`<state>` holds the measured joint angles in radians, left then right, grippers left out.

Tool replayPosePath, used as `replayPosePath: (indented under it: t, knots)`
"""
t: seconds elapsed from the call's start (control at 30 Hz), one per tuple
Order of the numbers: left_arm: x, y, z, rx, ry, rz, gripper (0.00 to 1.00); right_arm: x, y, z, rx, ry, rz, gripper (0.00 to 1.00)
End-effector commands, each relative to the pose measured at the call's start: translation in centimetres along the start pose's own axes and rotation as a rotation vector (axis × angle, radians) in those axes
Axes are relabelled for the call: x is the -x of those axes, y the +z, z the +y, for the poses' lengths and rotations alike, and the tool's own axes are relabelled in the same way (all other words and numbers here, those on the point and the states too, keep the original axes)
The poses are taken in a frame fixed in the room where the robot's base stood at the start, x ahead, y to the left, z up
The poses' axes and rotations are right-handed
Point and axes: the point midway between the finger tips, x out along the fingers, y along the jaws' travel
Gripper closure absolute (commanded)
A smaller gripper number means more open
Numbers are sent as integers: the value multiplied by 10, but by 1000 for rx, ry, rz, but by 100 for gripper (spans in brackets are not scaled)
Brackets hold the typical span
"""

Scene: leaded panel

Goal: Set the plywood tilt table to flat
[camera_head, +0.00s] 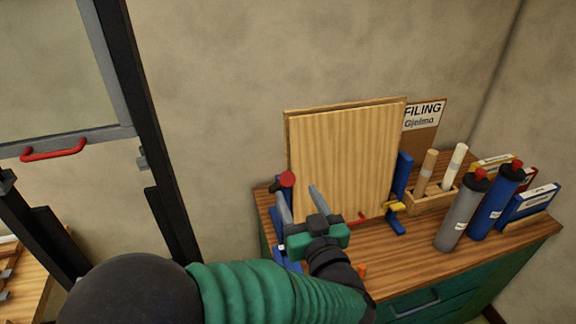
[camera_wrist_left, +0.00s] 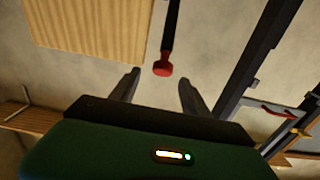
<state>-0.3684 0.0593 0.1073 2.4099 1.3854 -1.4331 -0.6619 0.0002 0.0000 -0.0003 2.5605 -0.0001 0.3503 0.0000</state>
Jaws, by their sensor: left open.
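The plywood tilt table (camera_head: 346,165) stands steeply tilted, close to upright, on blue supports on the wooden bench top. A corner of its board shows in the left wrist view (camera_wrist_left: 92,28). A red knob on a dark lever (camera_head: 287,179) is at its left side. My left gripper (camera_head: 297,191) is open just in front of this knob. In the left wrist view the knob (camera_wrist_left: 163,69) appears between the spread fingertips, with a gap to each; whether it is within their reach I cannot tell. My right gripper is out of view.
Grey and blue bottles with red caps (camera_head: 462,212) stand on the bench's right. Behind them are a wooden holder with rolls (camera_head: 432,200), small boxes (camera_head: 528,204) and a filing sign (camera_head: 422,116). A dark frame with a red handle (camera_head: 54,150) is at left.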

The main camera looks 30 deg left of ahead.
Motion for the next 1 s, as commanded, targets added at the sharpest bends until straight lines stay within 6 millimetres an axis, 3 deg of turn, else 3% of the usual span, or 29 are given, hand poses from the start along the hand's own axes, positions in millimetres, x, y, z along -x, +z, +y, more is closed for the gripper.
replayPosePath:
  t: [0.1,0.3,0.47,0.7,1.0]
  knots:
    - [-34,-1,-2,-1,-6,-2,45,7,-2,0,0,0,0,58]
    - [-75,-2,-1,0,-3,0,45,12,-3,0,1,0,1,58]
    - [-89,-1,-1,2,0,0,45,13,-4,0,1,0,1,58]
    - [-91,0,0,2,1,0,45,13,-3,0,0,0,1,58]
    - [-92,0,0,2,2,0,82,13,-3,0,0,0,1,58]
